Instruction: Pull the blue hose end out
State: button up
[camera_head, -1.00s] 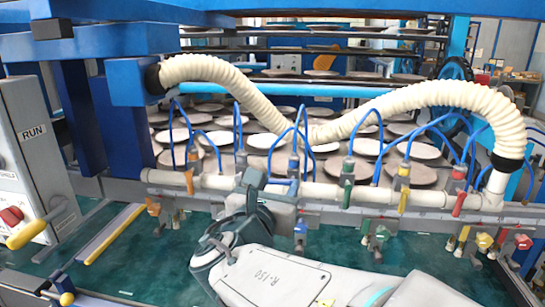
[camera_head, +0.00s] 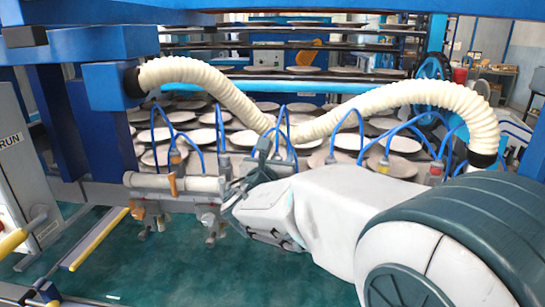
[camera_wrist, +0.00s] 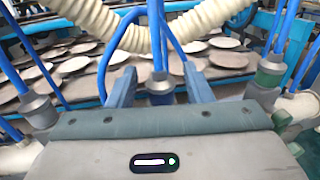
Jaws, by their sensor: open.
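Several blue hoses arch over a white pipe (camera_head: 190,184) and plug into fittings along it. In the wrist view, one blue hose (camera_wrist: 154,30) runs down into a grey fitting (camera_wrist: 160,84) between the two blue-grey fingers of my gripper (camera_wrist: 160,90). The fingers are open, one on each side of it, with gaps visible. In the head view my gripper (camera_head: 268,156) is at the middle of the pipe, by a blue hose (camera_head: 289,128). My arm hides the pipe behind it and the lower part of this fitting.
A thick cream corrugated hose (camera_head: 215,82) sags across above the fittings. Neighbouring fittings stand left (camera_wrist: 38,108) and right (camera_wrist: 270,72) of my fingers. Plates (camera_head: 245,138) lie on racks behind. A grey control box (camera_head: 18,170) stands at left.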

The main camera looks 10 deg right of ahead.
grip_shut()
jog(key=shift+r+p, duration=0.3)
jog(key=shift+r, duration=1)
grip_release()
jog(key=b+v, duration=0.2)
jog(key=v, duration=1.1)
jog(key=shift+s, duration=0.35)
jog(key=shift+a, duration=0.15)
